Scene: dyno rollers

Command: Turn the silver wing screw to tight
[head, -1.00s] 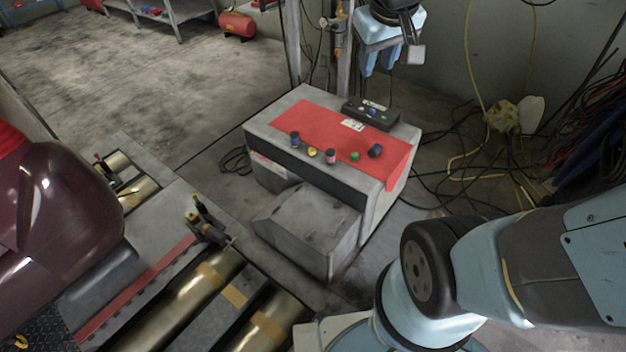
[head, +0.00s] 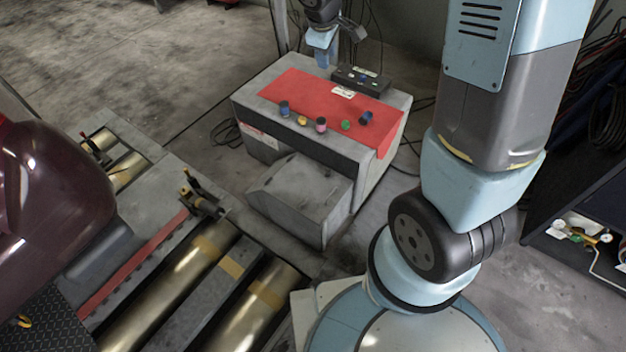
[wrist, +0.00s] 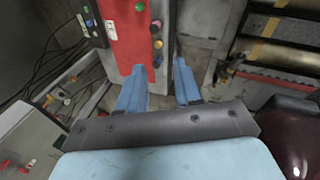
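I cannot make out a silver wing screw in either view. My gripper (head: 322,52) is at the top of the head view, behind the far edge of the red-topped grey cabinet (head: 372,142). In the wrist view my gripper (wrist: 158,82) has its two blue fingers spread apart with nothing between them. The cabinet's red top (wrist: 122,22) and its coloured knobs lie beyond the fingers there.
A black control box (head: 360,79) sits at the cabinet's back. Rollers (head: 180,290) and a dark red car body (head: 50,190) are on the left. A dark bench (head: 560,205) with small fittings (head: 580,235) is on the right. Cables lie on the floor.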

